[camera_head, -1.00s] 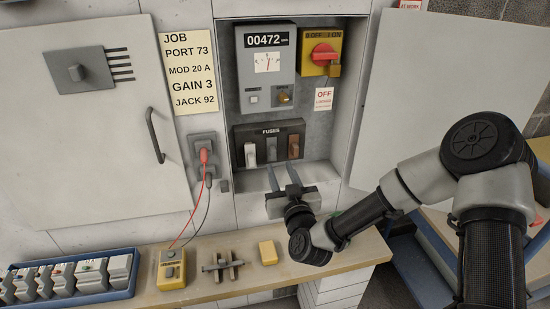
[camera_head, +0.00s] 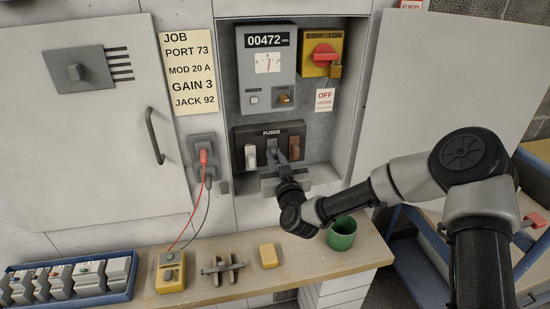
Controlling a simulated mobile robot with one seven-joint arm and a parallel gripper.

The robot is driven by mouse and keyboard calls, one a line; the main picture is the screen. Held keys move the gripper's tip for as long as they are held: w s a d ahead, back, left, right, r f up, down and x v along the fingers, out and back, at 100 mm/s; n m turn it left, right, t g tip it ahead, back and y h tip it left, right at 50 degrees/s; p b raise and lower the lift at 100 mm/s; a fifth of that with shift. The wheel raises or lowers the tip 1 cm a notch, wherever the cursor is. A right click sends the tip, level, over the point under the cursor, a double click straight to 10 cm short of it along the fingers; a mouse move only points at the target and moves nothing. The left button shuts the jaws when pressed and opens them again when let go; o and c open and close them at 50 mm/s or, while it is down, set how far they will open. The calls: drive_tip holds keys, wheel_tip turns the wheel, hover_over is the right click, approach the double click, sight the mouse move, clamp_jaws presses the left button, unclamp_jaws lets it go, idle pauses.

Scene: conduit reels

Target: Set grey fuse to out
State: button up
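The fuse block (camera_head: 240,133), labelled FUSES, is inside the open cabinet below the meter. It holds a white fuse (camera_head: 250,156) at left, a grey fuse (camera_head: 271,146) in the middle and a brown fuse (camera_head: 294,148) at right. My gripper (camera_head: 277,157) is at the block, with its fingers reaching up to the grey fuse and partly hiding it. The fingers look grey like the fuse, so I cannot tell whether they are closed on it or still apart around it.
The meter (camera_head: 266,85) and a red rotary switch (camera_head: 324,55) with a padlock are above. The open cabinet door (camera_head: 440,100) is at right. A shelf (camera_head: 225,262) below bears a green cup (camera_head: 341,234), a yellow block (camera_head: 268,256), a yellow tester (camera_head: 171,272) and a blue tray (camera_head: 127,293).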

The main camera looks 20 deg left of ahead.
drive_tip(key=shift+s, duration=0.1)
clamp_jaws()
drive_tip(key=shift+v, duration=1.1)
drive_tip(key=o, duration=0.8)
unclamp_jaws()
drive_tip(key=shift+d, duration=0.1)
drive_tip(key=p+v, duration=0.1)
drive_tip(key=v, duration=1.6)
drive_tip(key=shift+s, duration=0.25)
